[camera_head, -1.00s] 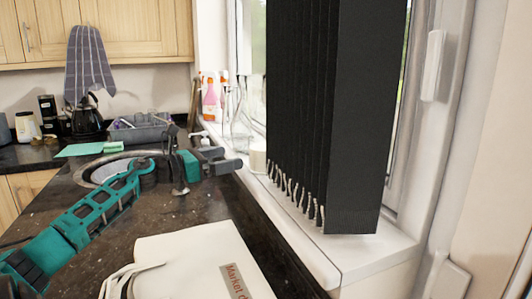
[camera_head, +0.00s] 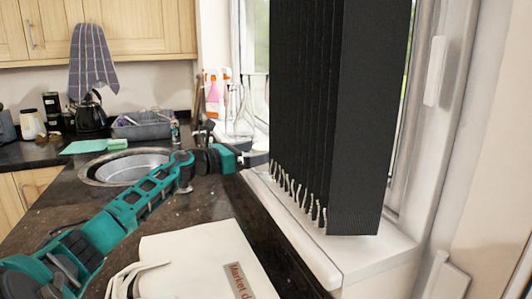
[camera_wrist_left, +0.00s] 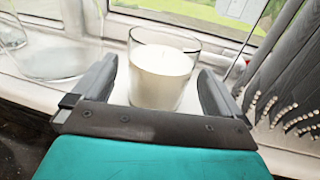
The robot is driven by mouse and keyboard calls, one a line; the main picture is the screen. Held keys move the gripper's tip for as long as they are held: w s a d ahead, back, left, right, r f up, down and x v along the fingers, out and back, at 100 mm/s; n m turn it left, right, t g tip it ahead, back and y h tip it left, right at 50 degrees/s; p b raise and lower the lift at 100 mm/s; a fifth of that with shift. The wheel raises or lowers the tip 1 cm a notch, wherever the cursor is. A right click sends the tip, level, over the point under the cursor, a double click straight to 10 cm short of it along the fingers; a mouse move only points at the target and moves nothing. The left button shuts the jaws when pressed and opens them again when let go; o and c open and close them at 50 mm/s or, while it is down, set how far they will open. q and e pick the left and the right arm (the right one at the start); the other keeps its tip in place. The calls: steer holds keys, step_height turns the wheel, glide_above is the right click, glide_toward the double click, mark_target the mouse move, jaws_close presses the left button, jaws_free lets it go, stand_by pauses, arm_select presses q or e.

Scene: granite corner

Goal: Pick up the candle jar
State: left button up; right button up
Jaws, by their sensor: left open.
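The candle jar (camera_wrist_left: 162,72) is a clear glass with white wax, standing upright on the white window sill in the left wrist view. My left gripper (camera_wrist_left: 157,80) is open, with one finger on each side of the jar and a small gap visible on both sides. In the head view my left gripper (camera_head: 258,160) reaches over the sill beside the dark blind, and the jar is mostly hidden there. My right gripper is not in view.
A black vertical blind (camera_head: 335,110) with beaded cords hangs just right of the jar. Clear glassware (camera_wrist_left: 50,45) stands to its left. A cloth bag (camera_head: 195,262) lies on the dark counter. A round sink (camera_head: 125,165) is further left.

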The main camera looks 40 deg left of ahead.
mark_target(266, 148)
arm_select(q)
steer(key=shift+p+x, duration=0.4)
steer(key=shift+x, duration=1.7)
steer(key=shift+r, duration=0.1)
steer(key=shift+r, duration=0.1)
steer(key=c, duration=1.1)
